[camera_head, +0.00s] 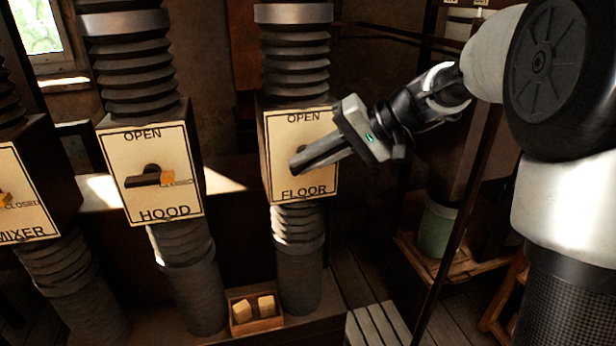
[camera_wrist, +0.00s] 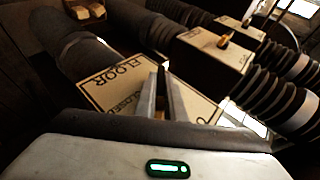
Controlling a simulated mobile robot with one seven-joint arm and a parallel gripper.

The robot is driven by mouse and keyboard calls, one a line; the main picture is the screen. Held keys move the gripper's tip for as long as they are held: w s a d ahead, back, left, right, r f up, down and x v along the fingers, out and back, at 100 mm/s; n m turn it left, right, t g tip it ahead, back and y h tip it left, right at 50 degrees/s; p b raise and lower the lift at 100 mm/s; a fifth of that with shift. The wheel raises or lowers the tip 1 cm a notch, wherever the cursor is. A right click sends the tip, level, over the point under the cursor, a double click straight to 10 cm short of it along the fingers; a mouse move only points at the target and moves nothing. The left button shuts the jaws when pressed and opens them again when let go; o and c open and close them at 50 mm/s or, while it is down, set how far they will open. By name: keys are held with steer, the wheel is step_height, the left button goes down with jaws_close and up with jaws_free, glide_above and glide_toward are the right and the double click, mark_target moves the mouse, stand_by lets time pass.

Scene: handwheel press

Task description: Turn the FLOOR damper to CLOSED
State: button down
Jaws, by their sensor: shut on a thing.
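The FLOOR damper is a box with a cream plate (camera_head: 287,125) reading OPEN at the top and FLOOR at the bottom. In the wrist view its plate (camera_wrist: 115,75) shows FLOOR and part of CLOSED. My gripper (camera_head: 301,162) reaches in from the right across the middle of this plate. In the wrist view my gripper's fingers (camera_wrist: 162,88) meet near the plate's middle, shut on the damper handle. The handle is almost wholly hidden by the fingers, so its exact angle cannot be told.
The HOOD damper (camera_head: 150,200) stands to the left, its yellow-tipped handle (camera_head: 167,178) pointing right. The MIXER damper (camera_head: 25,220) is at the far left edge. A small wooden box (camera_head: 257,325) with yellowish blocks sits below. Ribbed ducts (camera_head: 296,65) run above and below the boxes.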

steer(key=y+b, duration=0.2)
steer(key=m+y+b, duration=0.1)
steer(key=shift+w+d+f, duration=0.1)
steer(key=shift+w+d, duration=0.1)
steer(key=shift+w, duration=0.05)
steer(key=shift+r+m+y+b, duration=0.2)
steer(key=shift+m+y+b, duration=0.5)
steer(key=shift+y+b, duration=0.9)
steer(key=shift+r+y+p, duration=0.1)
steer(key=shift+y+p, duration=0.2)
steer(key=shift+y, duration=0.2)
steer(key=c, duration=1.9)
jaws_free()
steer(key=shift+o, duration=0.3)
steer(key=shift+a, duration=0.1)
steer(key=s+d+p, duration=0.1)
steer(key=s+d, duration=0.1)
steer(key=d, duration=1.5)
steer(key=shift+d+f, duration=0.2)
steer(key=shift+f, duration=0.05)
